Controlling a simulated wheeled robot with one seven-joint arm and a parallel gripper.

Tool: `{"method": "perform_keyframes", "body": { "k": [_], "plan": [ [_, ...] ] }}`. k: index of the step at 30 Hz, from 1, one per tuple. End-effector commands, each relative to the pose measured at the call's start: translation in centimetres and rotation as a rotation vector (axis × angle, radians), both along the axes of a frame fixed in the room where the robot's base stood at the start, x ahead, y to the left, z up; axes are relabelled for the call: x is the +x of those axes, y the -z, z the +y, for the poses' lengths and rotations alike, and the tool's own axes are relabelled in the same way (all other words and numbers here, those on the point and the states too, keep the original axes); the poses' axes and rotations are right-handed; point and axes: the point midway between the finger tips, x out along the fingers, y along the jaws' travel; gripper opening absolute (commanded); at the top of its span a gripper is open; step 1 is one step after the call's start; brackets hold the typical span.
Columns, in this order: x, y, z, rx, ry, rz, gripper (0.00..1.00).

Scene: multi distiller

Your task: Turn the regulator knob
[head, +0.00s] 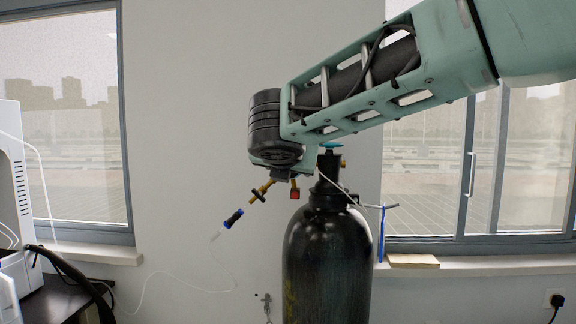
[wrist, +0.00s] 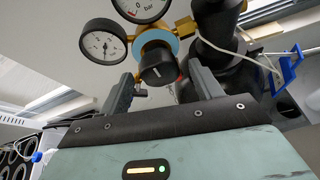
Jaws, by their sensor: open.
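The regulator knob (wrist: 156,66) is black and ribbed with a white line on its face. It sits on a brass body with a light blue ring in the wrist view. My gripper (wrist: 160,74) is open, with one finger on each side of the knob and a visible gap on both sides. I cannot tell how deep the fingertips reach along the knob. In the head view my arm hides the knob and the fingers; only some brass regulator parts (head: 262,190) show below the wrist.
A round pressure gauge (wrist: 103,42) is left of the knob, and another gauge (wrist: 140,6) is above it. The black gas cylinder (head: 327,262) stands close by, with a thin white tube beside it. A blue stand (head: 382,232) is to its right. White equipment (head: 14,190) is at far left.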

Motion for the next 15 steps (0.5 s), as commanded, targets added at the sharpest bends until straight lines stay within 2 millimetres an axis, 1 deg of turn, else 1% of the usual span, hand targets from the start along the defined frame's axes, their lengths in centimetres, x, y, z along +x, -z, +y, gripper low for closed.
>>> {"method": "perform_keyframes", "body": {
  "k": [1,3,6,15],
  "plan": [
    [0.6,0.2,0.0,0.0,0.001,0.001,0.64],
    [1.2,0.4,-0.1,0.0,0.001,0.0,0.64],
    [1.6,0.7,-0.1,0.0,0.001,0.001,0.64],
    [1.8,0.7,-0.1,0.001,0.0,0.0,0.64]
  ]
}}
